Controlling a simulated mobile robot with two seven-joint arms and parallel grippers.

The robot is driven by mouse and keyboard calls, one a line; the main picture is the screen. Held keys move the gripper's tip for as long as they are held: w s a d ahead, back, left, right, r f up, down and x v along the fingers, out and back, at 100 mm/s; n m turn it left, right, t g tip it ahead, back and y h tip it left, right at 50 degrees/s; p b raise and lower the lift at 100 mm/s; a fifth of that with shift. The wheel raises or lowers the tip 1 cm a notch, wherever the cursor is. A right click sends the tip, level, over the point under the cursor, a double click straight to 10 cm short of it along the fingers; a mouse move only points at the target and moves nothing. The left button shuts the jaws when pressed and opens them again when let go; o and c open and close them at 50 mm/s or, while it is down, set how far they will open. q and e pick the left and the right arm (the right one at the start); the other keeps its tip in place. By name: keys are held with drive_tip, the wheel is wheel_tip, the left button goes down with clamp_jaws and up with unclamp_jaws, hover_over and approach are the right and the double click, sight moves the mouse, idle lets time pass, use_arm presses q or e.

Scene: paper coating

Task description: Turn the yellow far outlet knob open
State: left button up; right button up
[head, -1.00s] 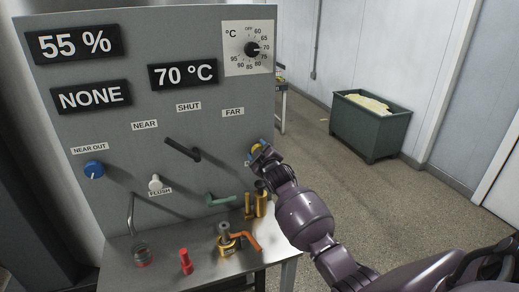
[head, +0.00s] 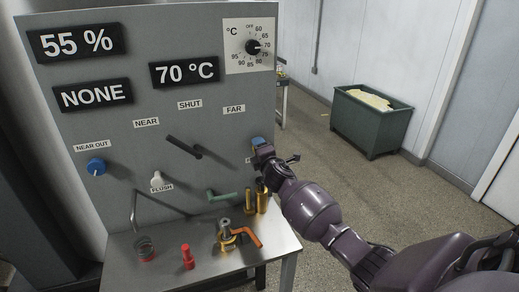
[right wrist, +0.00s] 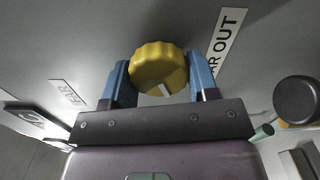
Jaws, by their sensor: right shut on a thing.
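The yellow far outlet knob (right wrist: 155,63) sits on the grey panel, beside a label reading "...R OUT", in the right wrist view. Its rim is ribbed and a white mark shows at its lower part. My right gripper (right wrist: 161,78) has one blue finger on each side of the knob and is shut on it. In the head view my right gripper (head: 257,143) is at the panel's right edge and hides the knob. My left gripper is not in view.
The blue near outlet knob (head: 96,167) is at the panel's left. A black lever (head: 184,147) sticks out between them. Below my right gripper are brass cylinders (head: 262,200), a green handle (head: 222,196) and an orange-handled valve (head: 245,236). A green bin (head: 370,123) stands right on open floor.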

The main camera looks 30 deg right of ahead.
drive_tip(key=n, duration=0.4)
drive_tip(key=shift+p, duration=0.35)
drive_tip(key=shift+f+n+p, duration=0.15)
drive_tip(key=shift+n+p, duration=0.2)
drive_tip(key=shift+n, duration=1.35)
drive_tip(key=shift+d, duration=0.1)
drive_tip(key=o, duration=0.9)
drive_tip(key=shift+s, duration=0.1)
drive_tip(key=v, duration=1)
drive_tip(key=shift+s, duration=0.35)
